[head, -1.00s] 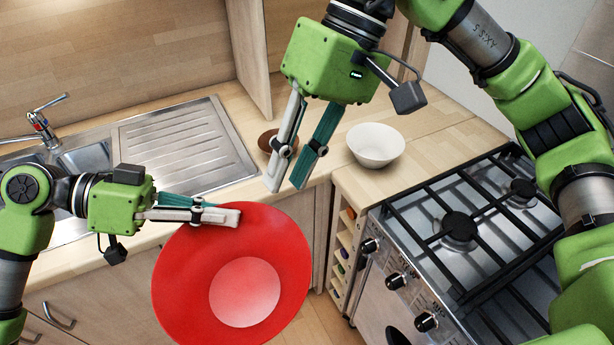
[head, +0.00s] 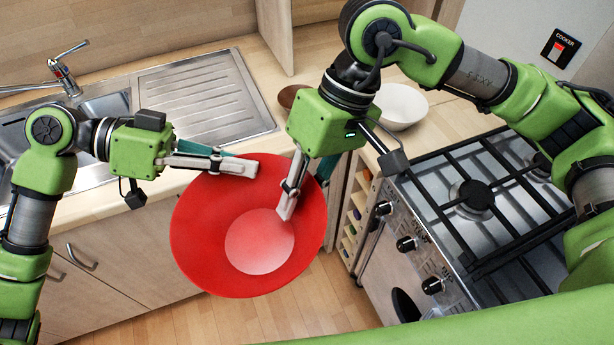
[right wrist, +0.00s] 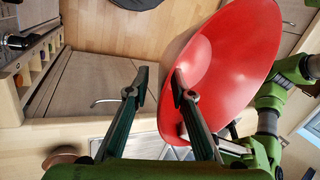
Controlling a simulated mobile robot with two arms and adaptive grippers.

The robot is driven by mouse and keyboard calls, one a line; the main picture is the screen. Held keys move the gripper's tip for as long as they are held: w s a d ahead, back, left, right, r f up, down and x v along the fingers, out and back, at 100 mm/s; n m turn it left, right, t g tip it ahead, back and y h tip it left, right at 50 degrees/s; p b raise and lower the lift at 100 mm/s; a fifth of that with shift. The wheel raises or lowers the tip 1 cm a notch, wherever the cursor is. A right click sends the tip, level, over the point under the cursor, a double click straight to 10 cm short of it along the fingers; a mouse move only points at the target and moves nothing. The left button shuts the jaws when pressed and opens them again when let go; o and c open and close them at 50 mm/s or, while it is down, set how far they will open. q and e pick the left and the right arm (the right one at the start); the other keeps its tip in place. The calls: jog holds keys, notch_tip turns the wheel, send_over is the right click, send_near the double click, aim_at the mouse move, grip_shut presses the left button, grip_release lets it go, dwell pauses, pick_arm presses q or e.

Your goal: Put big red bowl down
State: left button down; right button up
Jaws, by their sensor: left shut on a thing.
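The big red bowl (head: 205,240) hangs tilted in front of the counter, its inside facing me, with a paler round bottom. My left gripper (head: 243,164) is shut on its upper left rim. My right gripper (head: 305,192) is at the bowl's upper right rim with its fingers apart. One finger is in front of the bowl's inside and the other is partly hidden behind the rim. In the right wrist view, the bowl (right wrist: 235,60) is at the right, and the fingers of my right gripper (right wrist: 158,85) lie either side of its near edge.
A white bowl (head: 402,105) and a brown bowl (head: 288,97) stand on the counter, both partly hidden by my right arm. The sink's drainboard (head: 200,95) is empty. The gas hob (head: 480,200) is at the right, with no pots visible on it.

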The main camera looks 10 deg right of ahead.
pick_arm(q)
jog(key=shift+r, duration=0.1)
pick_arm(e)
jog(key=shift+f, duration=0.15)
jog(key=shift+c, duration=0.3)
grip_shut()
pick_arm(q)
jog(key=c, duration=2.1)
grip_release()
jog(key=shift+c, duration=0.2)
pick_arm(e)
jog(key=shift+a, duration=0.1)
